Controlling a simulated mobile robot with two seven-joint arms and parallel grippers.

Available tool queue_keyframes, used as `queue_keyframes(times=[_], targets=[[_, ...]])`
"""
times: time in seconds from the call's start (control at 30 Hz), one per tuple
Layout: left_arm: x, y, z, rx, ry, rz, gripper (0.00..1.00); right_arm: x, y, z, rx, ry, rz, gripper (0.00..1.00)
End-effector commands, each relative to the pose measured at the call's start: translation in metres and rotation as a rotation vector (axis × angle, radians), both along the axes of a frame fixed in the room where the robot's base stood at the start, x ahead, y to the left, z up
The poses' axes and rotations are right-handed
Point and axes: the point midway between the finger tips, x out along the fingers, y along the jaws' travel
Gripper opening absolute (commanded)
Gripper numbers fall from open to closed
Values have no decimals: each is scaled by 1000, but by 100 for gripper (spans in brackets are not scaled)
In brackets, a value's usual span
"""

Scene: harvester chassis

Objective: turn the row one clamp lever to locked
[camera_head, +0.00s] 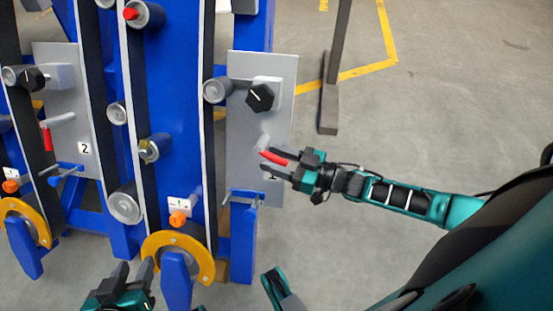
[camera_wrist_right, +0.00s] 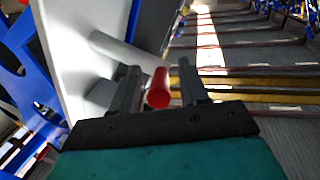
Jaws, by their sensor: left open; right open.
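The clamp lever on the right grey panel has a red grip (camera_head: 273,157), which points out to the right in the head view. My right gripper (camera_head: 275,161) is around this red grip, with its fingers apart. In the right wrist view, the red grip (camera_wrist_right: 158,88) sits end-on between the two fingers, and a grey shaft runs behind it to the panel. I cannot tell whether a finger touches the grip. My left gripper (camera_head: 135,274) is open and empty at the bottom left, away from the lever.
The right grey panel (camera_head: 284,85) also carries a black knob (camera_head: 260,97) above the lever. A second panel (camera_head: 67,105), marked 2, with a hanging red-gripped lever (camera_head: 47,138), stands at left. Blue frame and belts surround them. A dark post (camera_head: 329,105) stands behind; floor at right is clear.

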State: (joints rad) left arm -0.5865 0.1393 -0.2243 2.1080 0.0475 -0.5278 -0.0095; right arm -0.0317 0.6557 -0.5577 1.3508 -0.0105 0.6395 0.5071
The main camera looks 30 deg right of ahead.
Motion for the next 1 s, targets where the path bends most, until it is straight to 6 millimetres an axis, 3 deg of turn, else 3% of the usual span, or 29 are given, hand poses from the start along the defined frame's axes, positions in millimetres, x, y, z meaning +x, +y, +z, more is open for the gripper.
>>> queue_keyframes(times=[0.23, 0.7, 1.0], targets=[[0, 0, 0, 1, 0, -1, 43, 0, 0, 0, -1, 1, 0, 43], [2, 1, 1, 5, -7, -3, 43, 0, 0, 0, -1, 1, 0, 0], [2, 1, 1, 6, -7, -3, 43, 0, 0, 0, -1, 1, 0, 0]])
